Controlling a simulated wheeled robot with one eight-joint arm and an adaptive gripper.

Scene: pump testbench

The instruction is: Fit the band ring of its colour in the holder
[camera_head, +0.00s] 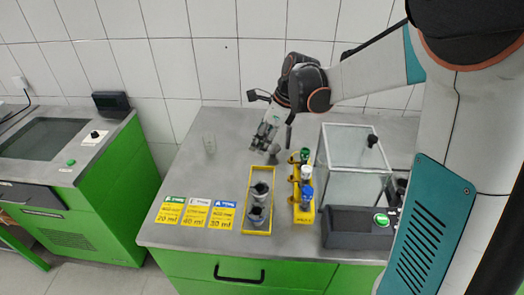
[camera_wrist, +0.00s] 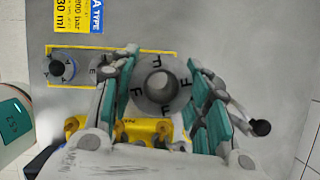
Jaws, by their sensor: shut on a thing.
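My gripper (camera_wrist: 162,95) is shut on a round grey part (camera_wrist: 150,100) with a dark central hole and black F marks on its top. In the head view my gripper (camera_head: 266,138) is above the bench, behind a yellow tray (camera_head: 248,228). Two grey cylindrical parts (camera_head: 260,190) (camera_head: 257,215) stand in that tray. In the wrist view one of them (camera_wrist: 53,70) shows blue at its top; the other is partly hidden by a finger. A yellow holder (camera_head: 297,205) to the right carries green (camera_head: 304,154), white (camera_head: 306,171) and blue (camera_head: 307,192) pieces.
Three yellow cards with green (camera_head: 170,210), white (camera_head: 195,212) and blue (camera_head: 222,214) headers lie left of the tray. A clear-walled box (camera_head: 355,165) and a dark unit (camera_head: 357,228) stand at the right. A clear glass (camera_head: 209,144) stands at the back left.

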